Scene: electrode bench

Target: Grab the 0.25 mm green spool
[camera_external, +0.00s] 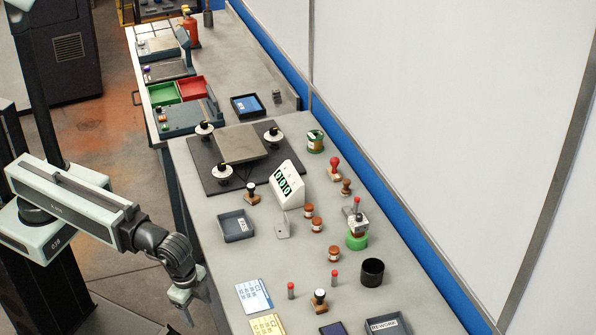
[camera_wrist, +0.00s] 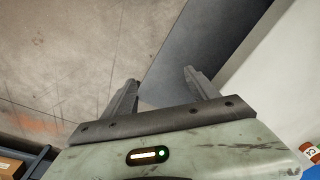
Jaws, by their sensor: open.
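A green spool (camera_external: 315,141) with a pale label stands towards the back right of the bench, near the blue wall strip. Another green round piece (camera_external: 356,241) stands nearer, with a grey and white fixture on top of it. I cannot read a 0.25 mm marking on either. My gripper (camera_external: 189,310) hangs beside the bench's left edge, well away from both. In the wrist view its two fingers (camera_wrist: 160,78) are apart with nothing between them. A labelled round item (camera_wrist: 310,152) is cut off at that view's right edge; I cannot tell which one.
Several copper-brown spools (camera_external: 334,253) stand mid-bench. A white display block (camera_external: 287,186), a grey tray (camera_external: 237,226), a black cup (camera_external: 372,272) and red-topped stamps (camera_external: 335,168) stand around them. A dark plate with white knobs (camera_external: 205,171) lies behind. Cards (camera_external: 254,295) lie at the front left.

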